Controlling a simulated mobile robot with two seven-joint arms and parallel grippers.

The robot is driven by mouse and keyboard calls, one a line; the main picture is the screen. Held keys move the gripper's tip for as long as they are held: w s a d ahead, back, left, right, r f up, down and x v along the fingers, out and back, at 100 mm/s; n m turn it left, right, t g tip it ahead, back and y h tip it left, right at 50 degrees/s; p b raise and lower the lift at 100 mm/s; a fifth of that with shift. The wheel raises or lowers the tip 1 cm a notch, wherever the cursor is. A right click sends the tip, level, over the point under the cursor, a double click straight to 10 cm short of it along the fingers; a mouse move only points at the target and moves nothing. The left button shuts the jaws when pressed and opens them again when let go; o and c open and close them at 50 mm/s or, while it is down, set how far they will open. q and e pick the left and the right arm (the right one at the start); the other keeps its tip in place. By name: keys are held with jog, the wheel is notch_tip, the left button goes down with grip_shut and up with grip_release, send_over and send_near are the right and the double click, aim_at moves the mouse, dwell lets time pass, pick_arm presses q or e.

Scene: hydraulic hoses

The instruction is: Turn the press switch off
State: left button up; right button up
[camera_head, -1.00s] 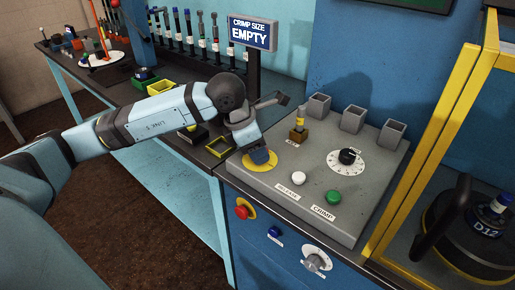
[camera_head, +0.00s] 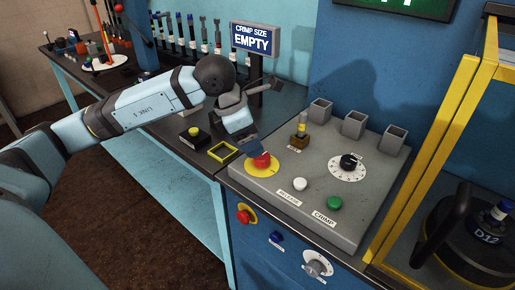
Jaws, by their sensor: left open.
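The grey control panel (camera_head: 290,205) carries a red mushroom button (camera_head: 262,160) on a yellow disc, a white release button (camera_head: 300,184), a green crimp button (camera_head: 334,202) and a black dial (camera_head: 348,161). On the blue front below are a red knob (camera_head: 244,216) on a yellow plate, a blue button (camera_head: 276,236) and a silver rotary switch (camera_head: 317,263). I cannot tell from labels which one is the press switch. My left gripper (camera_head: 250,147) is open and empty just behind the red mushroom button, partly overlapping it in view. My right gripper is not in view.
A yellow frame (camera_head: 440,140) borders the right. A yellow tray (camera_head: 222,151) and a crimp size sign reading empty (camera_head: 254,40) are near my arm.

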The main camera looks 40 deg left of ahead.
pick_arm(q)
jog(key=v, duration=0.8)
jog(key=shift+r+p, duration=0.2)
jog(key=shift+p, duration=0.2)
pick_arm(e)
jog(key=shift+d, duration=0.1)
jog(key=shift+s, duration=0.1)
